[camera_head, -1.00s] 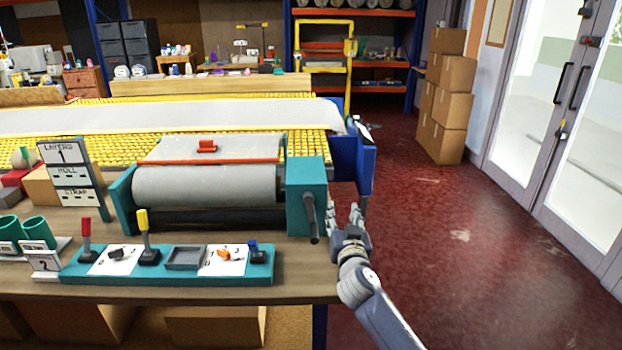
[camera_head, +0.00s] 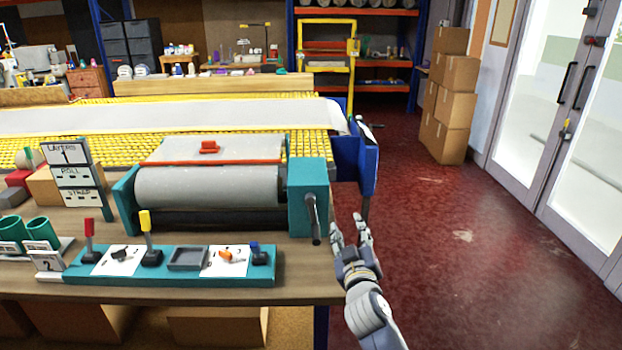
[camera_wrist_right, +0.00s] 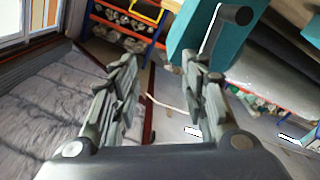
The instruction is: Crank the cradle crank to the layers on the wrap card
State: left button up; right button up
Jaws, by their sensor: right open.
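The cradle (camera_head: 122,199) has teal end blocks and holds a grey roll (camera_head: 205,187). Its dark crank (camera_head: 313,220) hangs down on the right face of the right end block (camera_head: 305,180). The wrap card (camera_head: 71,172) stands at the left and reads LAYERS 1, with ROLL and STRAP rows below. My right gripper (camera_head: 350,233) is open and empty, just right of the crank and apart from it. In the right wrist view, its open fingers (camera_wrist_right: 160,80) show with the crank (camera_wrist_right: 232,18) beyond, at the upper right. My left gripper is not in view.
A teal panel (camera_head: 170,277) with red, yellow and blue-topped levers lies along the bench front. Green cups (camera_head: 40,232) stand at the left. A blue bracket (camera_head: 362,165) stands behind the crank. The red floor (camera_head: 450,270) at the right is clear.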

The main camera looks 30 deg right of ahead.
jog(key=w+d+n+p, duration=0.2)
jog(key=w+d+n, duration=0.4)
jog(key=w+n, duration=0.45)
jog(key=w+a+r+n+p, duration=0.4)
jog(key=a+r+n, duration=0.3)
jog(key=n, duration=1)
jog(key=shift+a+r+p, duration=0.25)
jog(key=shift+r+p, duration=0.2)
jog(key=shift+p, duration=0.45)
jog(key=shift+n, duration=0.25)
jog(key=shift+s, duration=0.1)
dwell(0.9)
